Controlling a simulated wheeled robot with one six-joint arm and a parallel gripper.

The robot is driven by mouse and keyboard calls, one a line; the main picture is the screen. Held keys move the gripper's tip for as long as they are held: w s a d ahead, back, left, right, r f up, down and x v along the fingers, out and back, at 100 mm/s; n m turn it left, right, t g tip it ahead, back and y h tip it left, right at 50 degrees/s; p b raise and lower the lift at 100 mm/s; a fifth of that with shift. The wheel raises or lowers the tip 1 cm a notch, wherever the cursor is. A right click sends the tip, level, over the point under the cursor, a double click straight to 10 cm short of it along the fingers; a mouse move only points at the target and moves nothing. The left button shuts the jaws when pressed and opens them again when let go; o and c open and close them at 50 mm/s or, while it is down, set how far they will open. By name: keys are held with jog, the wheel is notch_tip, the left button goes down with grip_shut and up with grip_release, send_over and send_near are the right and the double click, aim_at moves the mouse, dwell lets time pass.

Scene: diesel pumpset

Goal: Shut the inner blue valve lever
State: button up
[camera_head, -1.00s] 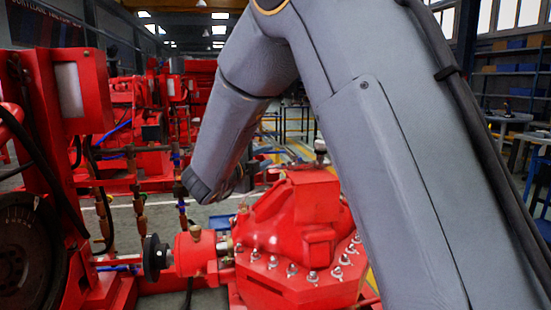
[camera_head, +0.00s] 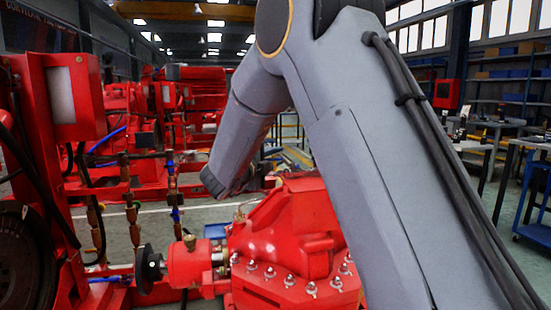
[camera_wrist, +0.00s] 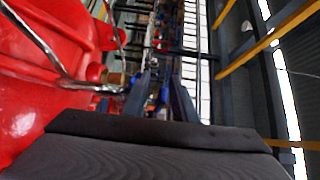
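In the head view, a small blue valve lever (camera_head: 176,214) shows on a thin vertical pipe with brass fittings, left of the red pump casing. I cannot tell whether it is the inner one, or whether it is open or shut. My forearm comes down from the upper right and ends right of and above this lever; my gripper is hidden there. In the wrist view, my gripper (camera_wrist: 162,92) shows as two dark fingers with a gap between them. Small blue parts (camera_wrist: 163,97) show beyond the gap, too blurred to name. Nothing is seen held.
The red pump casing (camera_head: 285,235) with studs stands below my arm. In the wrist view, a red body (camera_wrist: 35,75) and a bent metal rod (camera_wrist: 45,45) lie close on the left. A red frame with a box (camera_head: 75,95) stands left. A blue cart (camera_head: 535,200) is far right.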

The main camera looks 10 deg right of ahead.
grip_shut()
dwell(1.4)
